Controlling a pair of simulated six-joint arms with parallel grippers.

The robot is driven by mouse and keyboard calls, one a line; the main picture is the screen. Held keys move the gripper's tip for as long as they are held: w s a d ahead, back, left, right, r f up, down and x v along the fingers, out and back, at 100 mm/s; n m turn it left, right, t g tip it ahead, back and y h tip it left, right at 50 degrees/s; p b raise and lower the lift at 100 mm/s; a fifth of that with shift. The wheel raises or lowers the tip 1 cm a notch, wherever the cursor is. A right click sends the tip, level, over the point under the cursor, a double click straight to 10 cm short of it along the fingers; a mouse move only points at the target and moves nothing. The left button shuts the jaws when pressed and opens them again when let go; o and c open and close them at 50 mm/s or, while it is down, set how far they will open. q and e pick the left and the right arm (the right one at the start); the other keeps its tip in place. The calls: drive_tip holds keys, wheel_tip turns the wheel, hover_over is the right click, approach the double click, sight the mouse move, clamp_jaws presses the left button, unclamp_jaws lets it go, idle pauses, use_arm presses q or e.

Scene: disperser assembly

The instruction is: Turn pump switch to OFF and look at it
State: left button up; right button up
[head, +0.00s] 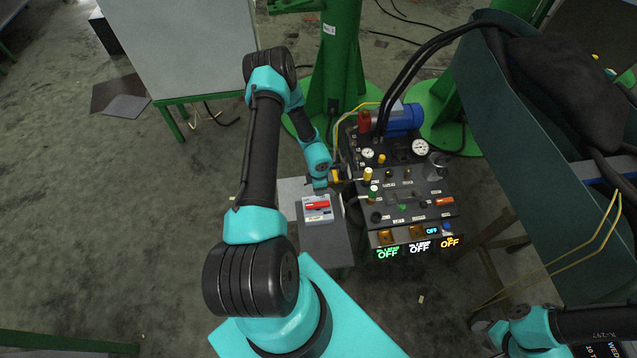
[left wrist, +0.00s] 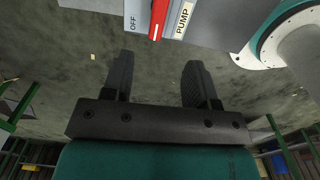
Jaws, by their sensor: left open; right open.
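The pump switch (head: 318,215) is a pale grey box with a red lever, on a grey stand left of the control panel. In the left wrist view the red lever (left wrist: 158,17) is at the top edge, between the words OFF and PUMP, and partly cut off. I cannot tell its setting. My left gripper (left wrist: 157,80) is open and empty, with its fingers apart from the switch in that picture. In the head view my left arm reaches beside the switch, its fingers hardly showing. My right gripper (head: 488,338) is open at the bottom right, far from the switch.
The control panel (head: 405,205) carries gauges, knobs and several small displays reading OFF. A blue motor (head: 403,118) and black hoses stand behind it. A green post (head: 340,60) rises behind the switch. A dark teal bin (head: 540,150) is at the right. The floor at left is mostly clear.

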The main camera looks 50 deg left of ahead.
use_arm(q)
wheel_tip(320, 180, up, 2)
drive_tip(key=shift+r, duration=0.2)
idle(0.4)
drive_tip(key=s+d+r+m+h, duration=0.2)
drive_tip(key=d+r+m, duration=0.4)
drive_tip(key=d+m, duration=0.6)
drive_tip(key=s+d+r+m+h, duration=0.1)
drive_tip(key=s+d+r+m, duration=0.4)
drive_tip(key=d+m, duration=0.8)
wheel_tip(320, 180, up, 2)
drive_tip(key=shift+d+r+m+t+h, duration=0.15)
drive_tip(key=shift+d+m+t+h, duration=0.2)
drive_tip(key=shift+m, duration=0.85)
drive_tip(key=shift+a, duration=0.15)
